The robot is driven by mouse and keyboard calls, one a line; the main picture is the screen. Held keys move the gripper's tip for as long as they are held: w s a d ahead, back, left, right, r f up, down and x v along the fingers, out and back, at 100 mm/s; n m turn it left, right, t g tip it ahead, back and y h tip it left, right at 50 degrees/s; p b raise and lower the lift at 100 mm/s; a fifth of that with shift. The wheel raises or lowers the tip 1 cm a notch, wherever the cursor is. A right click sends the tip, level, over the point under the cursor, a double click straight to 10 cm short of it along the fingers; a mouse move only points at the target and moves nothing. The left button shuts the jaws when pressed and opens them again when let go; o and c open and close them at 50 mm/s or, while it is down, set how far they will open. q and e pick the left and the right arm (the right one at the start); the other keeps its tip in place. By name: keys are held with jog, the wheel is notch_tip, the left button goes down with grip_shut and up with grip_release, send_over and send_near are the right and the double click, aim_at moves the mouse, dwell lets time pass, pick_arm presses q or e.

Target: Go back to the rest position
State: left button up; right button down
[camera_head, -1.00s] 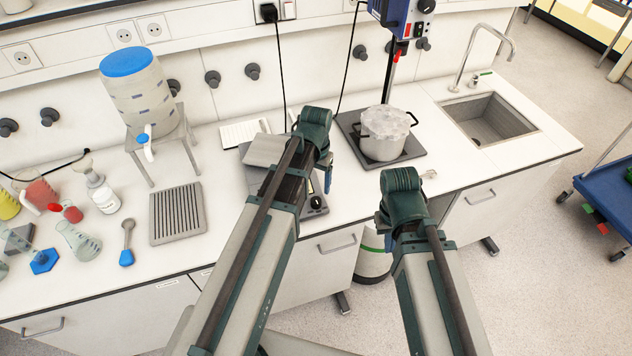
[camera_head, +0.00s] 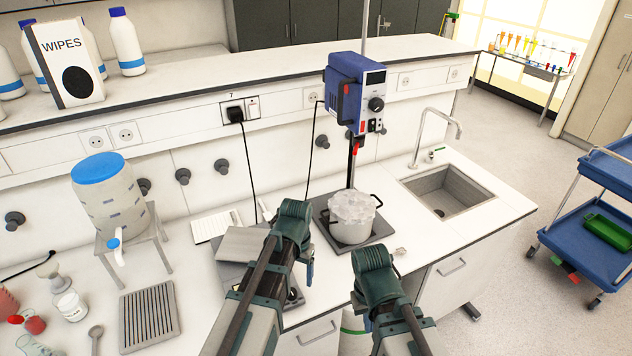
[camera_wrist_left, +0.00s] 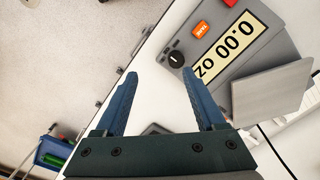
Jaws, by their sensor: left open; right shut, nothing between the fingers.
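My left arm comes in from the lower left in the head view, and its wrist stands over the bench near the balance. My left gripper (camera_head: 310,270) is mostly hidden there behind the wrist. In the left wrist view its two blue fingers (camera_wrist_left: 160,75) are spread apart with nothing between them, by the bench edge and the balance display (camera_wrist_left: 235,45). My right arm is bent beside it, in front of the bench edge. My right gripper (camera_head: 358,302) shows only as a small part below the wrist; it is shut and empty.
The balance (camera_head: 246,243) is close to my left wrist. A pot (camera_head: 351,228) stands on a hotplate beneath a blue stirrer (camera_head: 350,92). A sink (camera_head: 446,192) is to the right. A drinks-type canister (camera_head: 110,203) stands at left. A blue cart (camera_head: 590,235) stands on open floor at right.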

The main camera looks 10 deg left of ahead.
pick_arm(q)
jog(key=s+d+f+m+y+b, duration=0.1)
jog(key=s+d+f+b, duration=0.5)
jog(key=s, duration=0.5)
notch_tip(320, 180, down, 2)
jog(key=shift+s+d+f, duration=0.1)
jog(key=shift+s+d, duration=0.25)
jog(key=shift+d, duration=0.5)
pick_arm(e)
notch_tip(320, 180, down, 8)
jog(key=shift+f, duration=0.2)
